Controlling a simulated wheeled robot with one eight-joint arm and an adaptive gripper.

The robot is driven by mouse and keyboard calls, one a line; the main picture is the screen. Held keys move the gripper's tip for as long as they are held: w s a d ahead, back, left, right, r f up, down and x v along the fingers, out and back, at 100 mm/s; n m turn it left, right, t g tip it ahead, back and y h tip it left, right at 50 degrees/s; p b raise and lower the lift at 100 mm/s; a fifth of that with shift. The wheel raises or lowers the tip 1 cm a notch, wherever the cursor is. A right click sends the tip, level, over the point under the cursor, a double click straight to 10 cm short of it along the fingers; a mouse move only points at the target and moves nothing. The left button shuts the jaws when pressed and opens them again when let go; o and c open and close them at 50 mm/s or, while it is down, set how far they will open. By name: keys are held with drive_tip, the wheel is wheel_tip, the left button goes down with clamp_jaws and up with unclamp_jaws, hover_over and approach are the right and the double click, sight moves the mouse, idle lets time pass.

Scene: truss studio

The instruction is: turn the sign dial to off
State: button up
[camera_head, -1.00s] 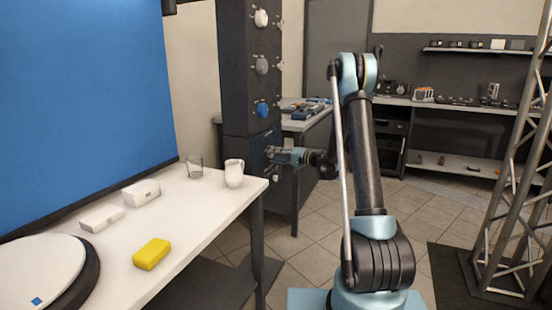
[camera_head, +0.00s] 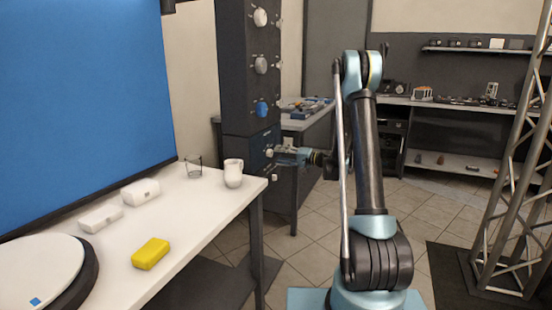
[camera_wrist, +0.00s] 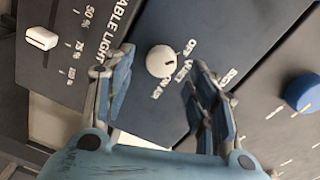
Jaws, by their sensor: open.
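The sign dial (camera_wrist: 160,61) is a small white round knob with a dark mark on a dark blue panel, under printed words including OFF and ON AIR. My gripper (camera_wrist: 163,68) is open, with one finger on each side of the dial in the wrist view. Gaps show between the dial and both fingers; I cannot tell how far in front of it they are. In the head view my gripper (camera_head: 283,153) is at the blue panel on the dark column, with the white dial (camera_head: 269,153) just left of it. Which word the mark points to is unclear.
A white slider (camera_wrist: 41,38) labelled TABLE LIGHT and a blue knob (camera_wrist: 303,93) flank the dial. The white table (camera_head: 205,205) left of the column holds a white mug (camera_head: 233,174), a wire-like cup (camera_head: 194,171) and a yellow block (camera_head: 151,253).

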drive_tip(key=v, duration=0.8)
drive_tip(key=shift+d, duration=0.25)
drive_tip(key=shift+s+r, duration=0.1)
drive_tip(key=shift+s, duration=0.15)
